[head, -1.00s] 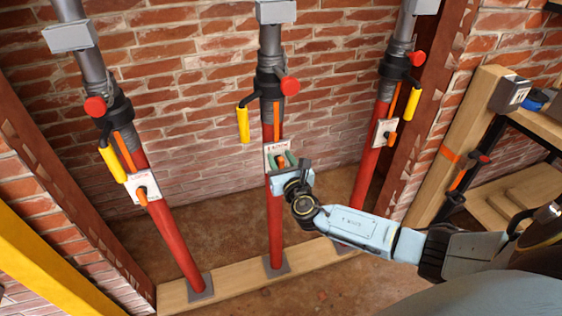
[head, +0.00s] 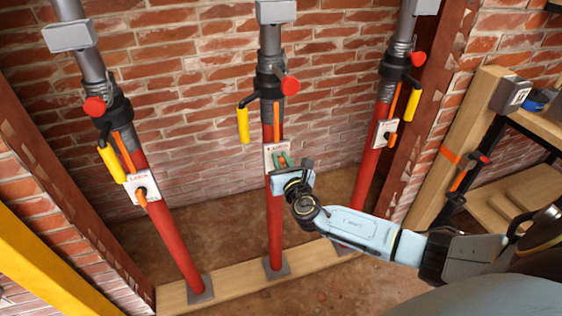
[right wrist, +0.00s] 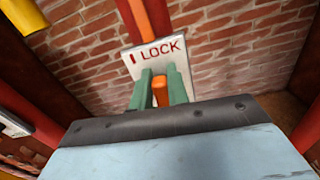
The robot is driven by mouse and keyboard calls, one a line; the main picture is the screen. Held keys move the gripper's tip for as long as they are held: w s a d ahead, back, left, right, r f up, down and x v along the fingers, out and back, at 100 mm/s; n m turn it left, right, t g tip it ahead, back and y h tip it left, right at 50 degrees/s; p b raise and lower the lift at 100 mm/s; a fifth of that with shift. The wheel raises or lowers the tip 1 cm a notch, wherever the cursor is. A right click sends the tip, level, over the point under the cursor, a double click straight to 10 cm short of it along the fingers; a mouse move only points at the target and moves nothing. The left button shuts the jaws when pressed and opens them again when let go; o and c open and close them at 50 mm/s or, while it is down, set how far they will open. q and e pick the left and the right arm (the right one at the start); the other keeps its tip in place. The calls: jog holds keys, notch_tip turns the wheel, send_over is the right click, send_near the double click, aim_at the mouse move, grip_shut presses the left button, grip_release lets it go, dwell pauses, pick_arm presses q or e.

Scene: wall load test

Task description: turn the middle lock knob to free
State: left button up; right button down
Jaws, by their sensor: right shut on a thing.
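The middle lock knob is orange and sits on a white plate (head: 270,150) on the middle red prop (head: 275,225). In the right wrist view the plate (right wrist: 155,52) reads "LOCK" with a red mark to the left of the word. The knob (right wrist: 160,92) shows there between two green fingers, its handle pointing roughly toward the camera. My right gripper (head: 282,159) is shut on this knob, and its fingers (right wrist: 162,78) flank it on both sides. The gripper partly hides the knob in the head view. My left gripper is not in view.
A left prop (head: 172,235) and a right prop (head: 368,175) stand on either side, each with a plate and orange knob. Yellow handles (head: 243,124) and red knobs (head: 290,85) stick out above. A brick wall stands behind. A wooden plank (head: 235,284) lies underneath.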

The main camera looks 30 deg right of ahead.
jog(key=m+b, duration=0.1)
jog(key=m, duration=0.1)
jog(key=m+b, duration=0.1)
jog(key=m, duration=0.1)
jog(key=m+b, duration=0.1)
jog(key=m, duration=0.1)
jog(key=shift+s+d+f, duration=0.15)
jog(key=shift+d+f, duration=0.2)
jog(key=shift+d, duration=0.05)
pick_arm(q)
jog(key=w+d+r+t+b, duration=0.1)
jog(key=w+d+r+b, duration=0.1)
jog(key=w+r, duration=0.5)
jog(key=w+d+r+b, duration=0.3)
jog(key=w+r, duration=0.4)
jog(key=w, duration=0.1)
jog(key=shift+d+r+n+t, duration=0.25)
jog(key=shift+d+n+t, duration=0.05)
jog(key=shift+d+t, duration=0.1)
pick_arm(e)
jog(key=shift+s+d+f+m, duration=0.15)
jog(key=shift+f+m, duration=0.1)
jog(key=shift+m, duration=1.6)
jog(key=shift+w+d+f+m, duration=0.1)
jog(key=shift+d+f+m, duration=0.1)
jog(key=shift+m, duration=1.7)
jog(key=shift+s+d+f+m, duration=0.1)
jog(key=shift+f+m, duration=0.15)
jog(key=shift+m, duration=1.6)
